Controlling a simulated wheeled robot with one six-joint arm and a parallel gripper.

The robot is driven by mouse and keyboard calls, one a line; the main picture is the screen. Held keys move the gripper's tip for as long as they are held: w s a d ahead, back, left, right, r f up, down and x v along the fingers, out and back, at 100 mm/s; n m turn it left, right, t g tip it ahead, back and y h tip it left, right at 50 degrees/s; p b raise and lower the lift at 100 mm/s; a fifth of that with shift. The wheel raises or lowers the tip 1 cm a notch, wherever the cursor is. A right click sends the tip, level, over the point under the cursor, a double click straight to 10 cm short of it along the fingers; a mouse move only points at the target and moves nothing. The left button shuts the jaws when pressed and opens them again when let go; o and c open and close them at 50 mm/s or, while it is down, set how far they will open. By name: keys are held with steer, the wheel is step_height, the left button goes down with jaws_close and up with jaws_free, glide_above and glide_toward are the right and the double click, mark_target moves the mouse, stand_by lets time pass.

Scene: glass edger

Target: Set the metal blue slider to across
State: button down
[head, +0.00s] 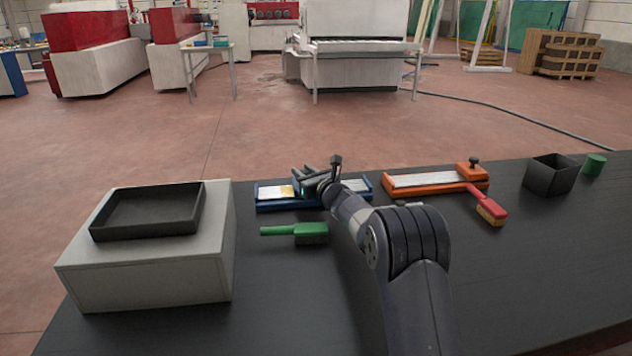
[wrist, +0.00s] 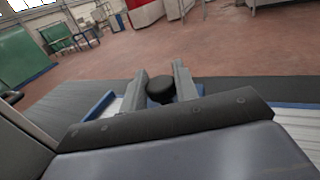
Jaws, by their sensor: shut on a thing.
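The metal blue slider (head: 275,207) lies near the far edge of the black table, with a blue frame and a pale metal track. A yellowish patch shows on its track at the left. My gripper (head: 309,172) is over the middle part of it and hides some of the track. In the wrist view my gripper (wrist: 160,82) has its two fingers on either side of a round black knob (wrist: 160,91), shut on it. Parts of the blue frame (wrist: 98,106) show beside and below the fingers. The knob's exact place along the track is hidden in the head view.
An orange slider (head: 430,187) with a black knob lies to the right. A red-handled brush (head: 488,208) and a green brush (head: 310,233) lie nearer. A grey box (head: 150,275) bears a black tray (head: 150,224) at left. A black bin (head: 549,178) and green cylinder (head: 594,164) stand right.

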steer(key=a+b, duration=0.2)
steer(key=a, duration=0.1)
steer(key=s+a+b, duration=0.1)
steer(key=a+b, duration=0.1)
steer(key=a, duration=0.1)
steer(key=s+a+b, duration=0.1)
steer(key=a+b, duration=0.1)
steer(key=a, duration=0.1)
steer(key=shift+a, duration=0.15)
steer(key=shift+a+r, duration=0.15)
steer(key=shift+a, duration=0.05)
steer(key=c, duration=1.1)
jaws_free()
steer(key=shift+a, duration=0.15)
steer(key=shift+s+d+f+b, duration=0.2)
steer(key=shift+s+d+b, duration=0.2)
steer(key=shift+b, duration=0.1)
steer(key=b+v, duration=0.3)
steer(key=v, duration=0.6)
steer(key=shift+s+d+r+b, duration=0.1)
steer(key=shift+s+d+b, duration=0.05)
steer(key=shift+s+b, duration=0.2)
